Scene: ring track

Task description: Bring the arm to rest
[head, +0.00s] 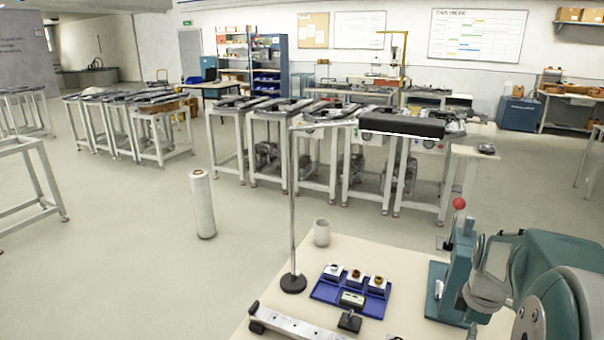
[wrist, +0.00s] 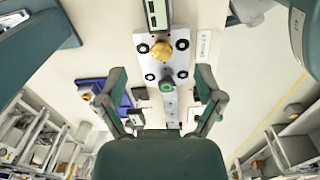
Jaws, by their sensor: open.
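My gripper (wrist: 160,73) shows in the wrist view, with its two dark green fingers spread apart and nothing between them. Beyond the fingers lies a pale fixture plate with black holes (wrist: 170,62). A brass knob (wrist: 162,49) and a green ring (wrist: 167,85) are on it. How far the fingers are above the plate is hard to tell. In the head view a teal and grey rounded arm part (head: 550,265) fills the lower right. I cannot make out the fingers there.
A cream bench (head: 405,262) holds a blue tray (head: 330,291) with small parts, a white cup (head: 321,232), a thin stand (head: 293,283), a metal rail (head: 295,326) and a teal press with a red knob (head: 458,203). A white cylinder (head: 202,205) stands on open floor.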

